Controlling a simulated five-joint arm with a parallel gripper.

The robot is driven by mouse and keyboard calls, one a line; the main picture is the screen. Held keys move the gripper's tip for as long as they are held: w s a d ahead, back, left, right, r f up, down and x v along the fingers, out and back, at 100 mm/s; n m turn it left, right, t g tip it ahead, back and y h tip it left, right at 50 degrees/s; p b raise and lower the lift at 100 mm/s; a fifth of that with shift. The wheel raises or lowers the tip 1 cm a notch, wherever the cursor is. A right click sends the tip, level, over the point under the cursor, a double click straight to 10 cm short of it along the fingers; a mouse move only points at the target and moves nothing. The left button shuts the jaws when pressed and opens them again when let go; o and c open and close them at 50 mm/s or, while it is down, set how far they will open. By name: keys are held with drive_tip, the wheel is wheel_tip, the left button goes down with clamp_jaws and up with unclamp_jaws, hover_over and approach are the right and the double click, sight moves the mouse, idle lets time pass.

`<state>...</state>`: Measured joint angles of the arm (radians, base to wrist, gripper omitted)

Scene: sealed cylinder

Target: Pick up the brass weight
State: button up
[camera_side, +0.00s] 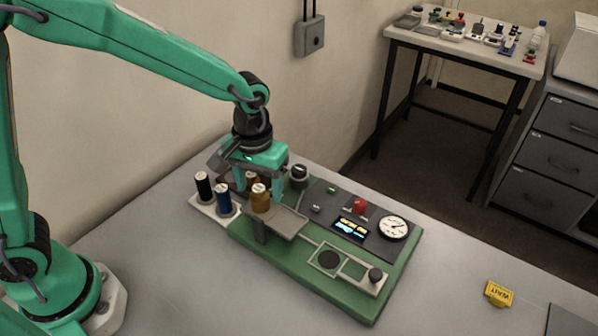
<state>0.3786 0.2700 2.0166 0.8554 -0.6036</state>
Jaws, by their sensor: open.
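A brass-coloured cylinder with a pale top (260,198), which looks like the brass weight, stands upright near the left end of the green base (310,291). Another brownish brass-coloured part shows behind it, mostly hidden by my gripper. My gripper (243,190) points down just behind and left of the front brass cylinder, with its jaws open. The fingertips are partly hidden, and I cannot tell whether they touch anything or stand around the part behind.
A black spool (203,187) and a blue spool (223,200) stand on a white plate close left of my gripper. A dark knobbed part (298,176), a red knob (360,205) and a dial (393,228) stand to the right. A yellow block (498,293) lies apart; the front table is clear.

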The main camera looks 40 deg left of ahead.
sight(259, 191)
drive_tip(key=shift+f, duration=0.55)
drive_tip(key=shift+c, duration=0.4)
drive_tip(key=shift+r, duration=0.1)
clamp_jaws()
drive_tip(key=shift+r, duration=0.15)
drive_tip(key=shift+r, duration=0.6)
drive_tip(key=r, duration=0.3)
drive_tip(key=shift+s+d+r, duration=0.1)
drive_tip(key=shift+s+d, duration=0.2)
drive_tip(key=shift+s, duration=0.05)
drive_tip(key=s+d+r, duration=0.6)
drive_tip(key=s, duration=0.2)
drive_tip(key=shift+s+d+r, duration=0.15)
drive_tip(key=shift+s+d, duration=0.1)
